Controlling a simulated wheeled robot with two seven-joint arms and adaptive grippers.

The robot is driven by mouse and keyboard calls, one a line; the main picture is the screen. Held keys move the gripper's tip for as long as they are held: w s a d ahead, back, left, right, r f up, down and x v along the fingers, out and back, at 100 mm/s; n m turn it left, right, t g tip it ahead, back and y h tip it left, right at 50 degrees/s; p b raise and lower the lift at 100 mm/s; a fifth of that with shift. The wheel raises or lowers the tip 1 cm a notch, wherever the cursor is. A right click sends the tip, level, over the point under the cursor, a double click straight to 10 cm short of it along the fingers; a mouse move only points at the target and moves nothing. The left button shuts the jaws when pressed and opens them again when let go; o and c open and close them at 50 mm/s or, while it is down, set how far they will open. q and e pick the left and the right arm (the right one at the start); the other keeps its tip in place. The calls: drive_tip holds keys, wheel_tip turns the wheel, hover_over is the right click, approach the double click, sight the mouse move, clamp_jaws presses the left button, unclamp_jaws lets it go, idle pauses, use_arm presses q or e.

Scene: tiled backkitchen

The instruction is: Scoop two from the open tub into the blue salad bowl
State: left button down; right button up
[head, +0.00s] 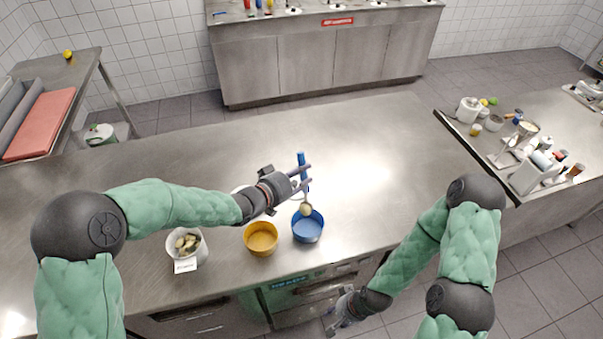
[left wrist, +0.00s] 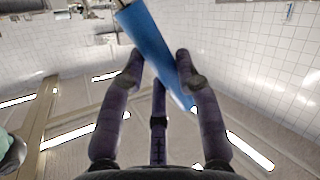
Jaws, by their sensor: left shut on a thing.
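My left gripper (head: 300,180) is shut on the blue handle of a scoop (head: 302,160). The handle stands steeply and also shows between the fingers in the left wrist view (left wrist: 155,45). The scoop's head, with something pale at it, is at the far rim of the blue salad bowl (head: 308,230); I cannot tell whether it touches. The open white tub (head: 198,253), with a label on its front and pale, dark-edged pieces inside, stands at the left. My right gripper (head: 338,322) hangs low before the counter's front edge; its finger opening is unclear.
A yellow bowl (head: 261,240) stands between the tub and the blue bowl, close beside the latter. A white round thing (head: 238,189) is partly hidden behind my left gripper. The steel counter (head: 390,150) is clear at the back and right. A cluttered side counter (head: 485,145) stands at the right.

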use_arm(q)
wheel_tip(320, 180, down, 10)
drive_tip(key=b, duration=0.7)
drive_tip(key=shift+r, duration=0.25)
drive_tip(key=shift+f+b, duration=1)
drive_tip(key=shift+f, duration=0.4)
idle(2.7)
wheel_tip(320, 180, up, 12)
drive_tip(key=p, duration=0.9)
drive_tip(key=shift+f, duration=0.1)
idle(0.6)
